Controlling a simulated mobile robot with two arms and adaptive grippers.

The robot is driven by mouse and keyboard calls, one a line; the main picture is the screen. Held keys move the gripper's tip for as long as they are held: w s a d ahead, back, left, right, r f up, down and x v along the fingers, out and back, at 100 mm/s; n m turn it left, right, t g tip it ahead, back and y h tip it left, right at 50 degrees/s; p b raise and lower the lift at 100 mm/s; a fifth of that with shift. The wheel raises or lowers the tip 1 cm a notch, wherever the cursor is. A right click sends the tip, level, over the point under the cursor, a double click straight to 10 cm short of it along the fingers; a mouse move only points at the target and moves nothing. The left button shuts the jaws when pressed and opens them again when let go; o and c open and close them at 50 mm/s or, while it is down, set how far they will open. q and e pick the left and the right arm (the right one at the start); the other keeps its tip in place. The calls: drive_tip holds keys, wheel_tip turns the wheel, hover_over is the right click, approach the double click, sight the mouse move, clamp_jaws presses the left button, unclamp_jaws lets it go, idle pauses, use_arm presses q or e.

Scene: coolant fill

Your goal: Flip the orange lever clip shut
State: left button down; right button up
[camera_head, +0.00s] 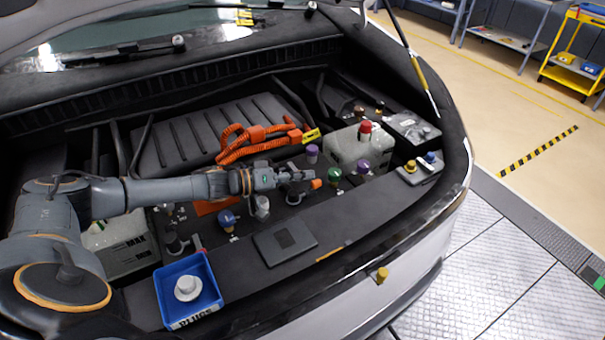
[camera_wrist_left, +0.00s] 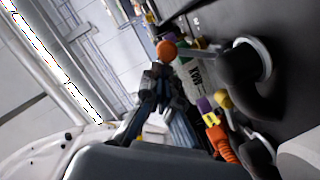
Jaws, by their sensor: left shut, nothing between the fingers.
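The orange lever clip shows as a small orange tip (camera_head: 316,183) just right of my left gripper's fingertips in the head view, above the dark engine-bay panel. In the left wrist view an orange rounded end (camera_wrist_left: 166,50) lies just beyond the fingertips, and it appears to be the same clip. My left gripper (camera_head: 299,176) is shut and empty, reaching in from the left; its fingers also show in the left wrist view (camera_wrist_left: 160,72). It is very close to the clip, but I cannot tell whether they touch. My right gripper is not in view.
A blue tray (camera_head: 160,292) with a white part stands at the front left. Purple, green and blue caps surround the clip, with a pale reservoir (camera_head: 346,150) to the right. Orange cables (camera_head: 240,145) lie behind. A flat dark panel (camera_head: 262,246) lies in front.

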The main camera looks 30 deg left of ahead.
use_arm(q)
drive_tip(key=shift+s+d+r+m+p, duration=0.1)
drive_tip(key=shift+s+d+m+p, duration=0.15)
drive_tip(key=shift+d+m+p, duration=0.35)
drive_tip(key=shift+s+d+f+p, duration=0.15)
drive_tip(key=shift+s+f+p, duration=0.05)
drive_tip(key=shift+p, duration=0.35)
drive_tip(key=shift+y, duration=0.3)
drive_tip(key=shift+f, duration=0.1)
drive_tip(key=shift+s, duration=0.1)
drive_tip(key=v, duration=1)
drive_tip(key=shift+s+a, duration=0.15)
drive_tip(key=shift+a, duration=0.1)
drive_tip(key=shift+s+a, duration=0.4)
drive_tip(key=shift+s, duration=0.1)
